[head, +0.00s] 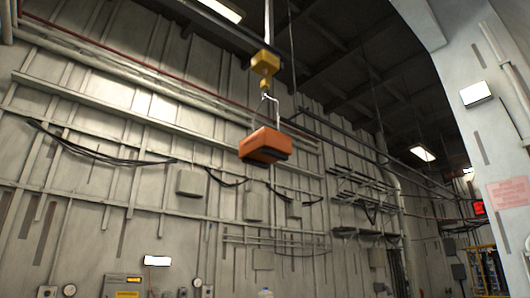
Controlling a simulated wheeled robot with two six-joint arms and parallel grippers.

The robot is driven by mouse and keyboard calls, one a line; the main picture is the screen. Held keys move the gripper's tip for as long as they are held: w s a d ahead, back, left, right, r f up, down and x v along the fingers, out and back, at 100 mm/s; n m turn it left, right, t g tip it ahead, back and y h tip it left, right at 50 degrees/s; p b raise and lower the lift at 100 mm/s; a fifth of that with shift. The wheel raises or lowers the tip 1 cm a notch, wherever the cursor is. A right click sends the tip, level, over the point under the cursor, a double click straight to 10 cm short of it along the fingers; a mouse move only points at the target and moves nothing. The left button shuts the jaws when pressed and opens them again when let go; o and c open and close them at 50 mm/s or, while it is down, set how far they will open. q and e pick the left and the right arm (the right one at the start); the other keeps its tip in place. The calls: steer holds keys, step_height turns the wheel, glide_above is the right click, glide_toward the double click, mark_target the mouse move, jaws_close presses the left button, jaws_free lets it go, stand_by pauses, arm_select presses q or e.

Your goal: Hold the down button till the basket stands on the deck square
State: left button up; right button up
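An orange basket (264,146) hangs in the air near the middle of the head view. A thin bail joins it to a yellow hoist block with a hook (265,64), which hangs from an overhead rail. The basket looks slightly tilted from this low angle, and its inside is hidden. The deck square is not in view. No down button can be made out. Neither of my grippers is in view.
A grey panelled wall (100,150) with pipes, cables and boxes fills the background. A yellow-marked box (122,286) and gauges sit at the lower left. A pale column (450,60) stands at the right. The floor is out of view.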

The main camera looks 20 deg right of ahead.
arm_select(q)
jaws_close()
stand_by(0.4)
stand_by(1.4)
